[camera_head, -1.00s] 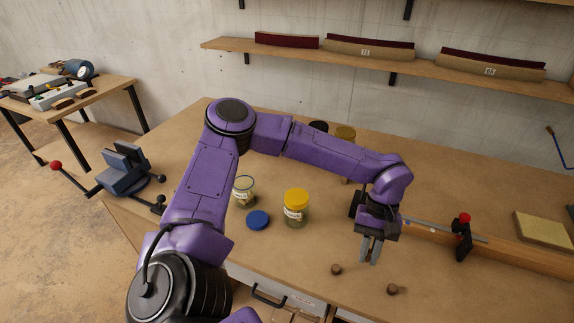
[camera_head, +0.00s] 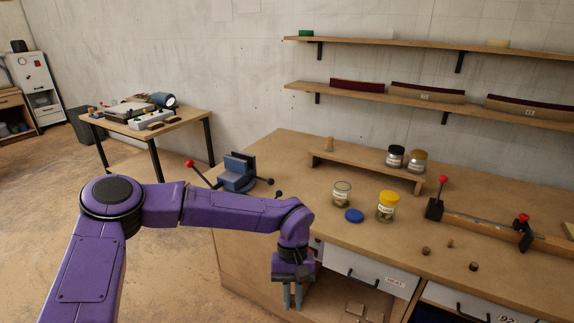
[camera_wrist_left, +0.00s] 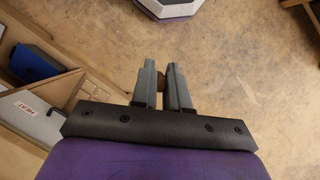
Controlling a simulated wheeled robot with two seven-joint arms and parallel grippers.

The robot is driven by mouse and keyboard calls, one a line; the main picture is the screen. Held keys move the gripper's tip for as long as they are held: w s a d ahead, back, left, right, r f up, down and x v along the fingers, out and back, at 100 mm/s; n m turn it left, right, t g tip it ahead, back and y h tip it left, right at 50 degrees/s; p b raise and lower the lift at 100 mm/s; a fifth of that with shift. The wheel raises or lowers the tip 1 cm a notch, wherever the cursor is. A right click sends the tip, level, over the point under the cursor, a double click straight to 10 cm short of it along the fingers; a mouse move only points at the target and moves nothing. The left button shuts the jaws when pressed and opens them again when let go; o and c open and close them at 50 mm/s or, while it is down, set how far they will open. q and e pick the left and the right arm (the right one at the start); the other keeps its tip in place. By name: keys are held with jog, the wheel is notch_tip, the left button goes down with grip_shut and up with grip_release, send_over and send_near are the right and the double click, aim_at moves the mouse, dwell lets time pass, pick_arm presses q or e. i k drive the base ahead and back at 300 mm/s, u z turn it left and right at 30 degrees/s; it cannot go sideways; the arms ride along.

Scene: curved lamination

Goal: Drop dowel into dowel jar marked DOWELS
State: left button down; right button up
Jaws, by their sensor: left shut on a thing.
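My left gripper (camera_head: 292,297) hangs low in front of the bench's front edge in the head view. It also shows in the left wrist view (camera_wrist_left: 162,85), shut on a small brown piece, probably a dowel (camera_wrist_left: 163,78), with floor behind it. An open glass jar (camera_head: 342,195) with a pale label stands on the bench, up and right of the gripper. Its label is too small to read here. A blue lid (camera_head: 354,215) lies beside it. A yellow-lidded jar (camera_head: 387,207) stands to its right. My right gripper is not in view.
A small tan piece (camera_head: 450,243) and two brown pieces (camera_head: 427,251) (camera_head: 473,266) lie on the bench (camera_head: 400,235). A low riser (camera_head: 365,168) holds two lidded jars behind. A blue vise (camera_head: 238,172) is at the bench's left end. Drawers (camera_head: 370,272) are below the edge.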

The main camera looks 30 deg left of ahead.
aim_at(340, 196)
jog(key=u, duration=0.5)
jog(key=i, duration=1.15)
jog(key=z, duration=0.55)
